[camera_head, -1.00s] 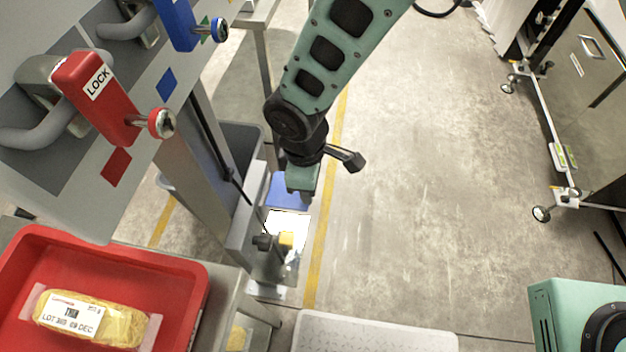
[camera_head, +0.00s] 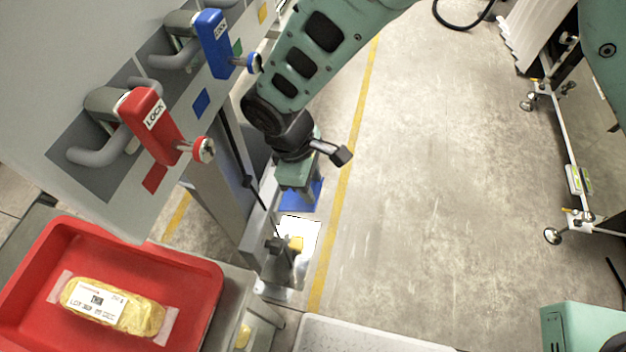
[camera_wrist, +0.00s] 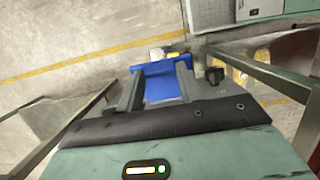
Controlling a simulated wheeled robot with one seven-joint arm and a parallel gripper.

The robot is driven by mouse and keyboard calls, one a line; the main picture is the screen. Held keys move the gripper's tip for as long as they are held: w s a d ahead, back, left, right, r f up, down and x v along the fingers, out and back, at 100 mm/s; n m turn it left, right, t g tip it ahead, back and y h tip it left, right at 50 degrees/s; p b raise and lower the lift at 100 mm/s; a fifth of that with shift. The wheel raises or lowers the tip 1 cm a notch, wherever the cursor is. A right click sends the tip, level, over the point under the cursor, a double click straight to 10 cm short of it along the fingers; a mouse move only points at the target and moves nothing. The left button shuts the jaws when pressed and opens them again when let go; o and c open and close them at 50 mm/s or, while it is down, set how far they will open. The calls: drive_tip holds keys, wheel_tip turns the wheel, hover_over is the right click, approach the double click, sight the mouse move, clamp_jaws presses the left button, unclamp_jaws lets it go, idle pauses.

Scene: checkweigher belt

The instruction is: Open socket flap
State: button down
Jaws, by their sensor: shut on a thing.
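The blue socket flap (camera_head: 315,194) stands out beside the grey post of the machine, above a bright white plate (camera_head: 303,229). In the wrist view the flap (camera_wrist: 161,80) lies between the two dark fingers of my gripper (camera_wrist: 157,88). My gripper (camera_head: 297,186) reaches down to the flap in the head view and is shut on it. Its fingertips are mostly hidden there by its green body. A dark knob and a yellow part (camera_head: 296,243) sit just below the flap. The socket itself cannot be made out.
A red lock handle (camera_head: 152,126) and a blue lock handle (camera_head: 217,42) stick out from the grey panel at left. A red tray (camera_head: 190,285) with a wrapped yellow pack (camera_head: 115,305) stands front left.

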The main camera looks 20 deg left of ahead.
drive_tip(key=shift+s+a, duration=0.1)
drive_tip(key=shift+a, duration=0.3)
drive_tip(key=c, duration=0.9)
unclamp_jaws()
drive_tip(key=shift+d+f, duration=0.1)
drive_tip(key=shift+d, duration=0.1)
